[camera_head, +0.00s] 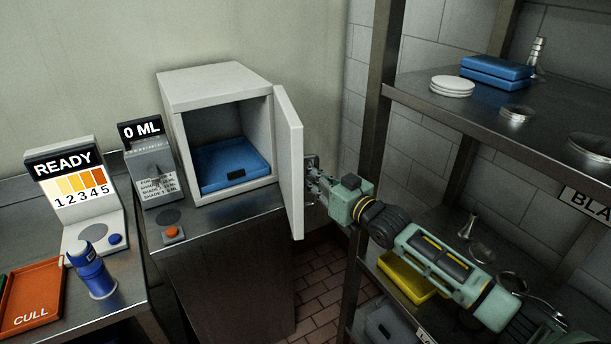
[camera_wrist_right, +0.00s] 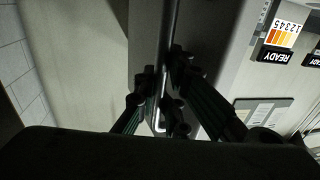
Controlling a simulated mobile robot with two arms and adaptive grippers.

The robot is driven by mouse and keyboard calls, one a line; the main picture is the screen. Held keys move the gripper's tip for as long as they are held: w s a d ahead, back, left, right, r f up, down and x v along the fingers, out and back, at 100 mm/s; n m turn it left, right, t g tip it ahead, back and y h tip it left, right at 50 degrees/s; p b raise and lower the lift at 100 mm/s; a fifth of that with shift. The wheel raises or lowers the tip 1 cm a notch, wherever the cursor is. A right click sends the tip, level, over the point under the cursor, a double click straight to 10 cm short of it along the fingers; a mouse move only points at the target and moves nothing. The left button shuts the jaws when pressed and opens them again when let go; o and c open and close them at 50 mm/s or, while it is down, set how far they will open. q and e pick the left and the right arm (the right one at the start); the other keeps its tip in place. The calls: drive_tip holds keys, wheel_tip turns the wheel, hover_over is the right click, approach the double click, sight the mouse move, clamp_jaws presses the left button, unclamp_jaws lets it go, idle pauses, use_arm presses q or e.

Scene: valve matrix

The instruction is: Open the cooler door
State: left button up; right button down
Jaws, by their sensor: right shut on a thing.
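The cooler (camera_head: 215,85) is a white box on the metal counter, in the middle of the head view. Its door (camera_head: 290,165) stands swung out to the right, and the inside shows a blue tray (camera_head: 232,165). My right gripper (camera_head: 312,185) is at the outer side of the door, its fingertips partly hidden behind the door. In the right wrist view the fingers (camera_wrist_right: 165,100) close around a bar-like handle (camera_wrist_right: 161,115) along the door. My left gripper is not in view.
A dispenser reading 0 ML (camera_head: 150,165) stands left of the cooler. A READY display (camera_head: 70,190), a blue bottle (camera_head: 93,270) and an orange CULL tray (camera_head: 32,295) are farther left. A metal shelf rack (camera_head: 440,105) stands close on the right, beside my right arm.

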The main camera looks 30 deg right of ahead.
drive_tip(key=shift+s+f, duration=0.1)
drive_tip(key=shift+f, duration=0.35)
drive_tip(key=c, duration=2.2)
unclamp_jaws()
drive_tip(key=o, duration=0.4)
drive_tip(key=shift+s+d+r, duration=0.2)
drive_tip(key=shift+s+r, duration=0.1)
drive_tip(key=shift+s, duration=0.05)
drive_tip(key=shift+w+r, duration=0.1)
drive_tip(key=shift+w, duration=0.1)
drive_tip(key=shift+a, duration=0.1)
drive_tip(key=v, duration=1.2)
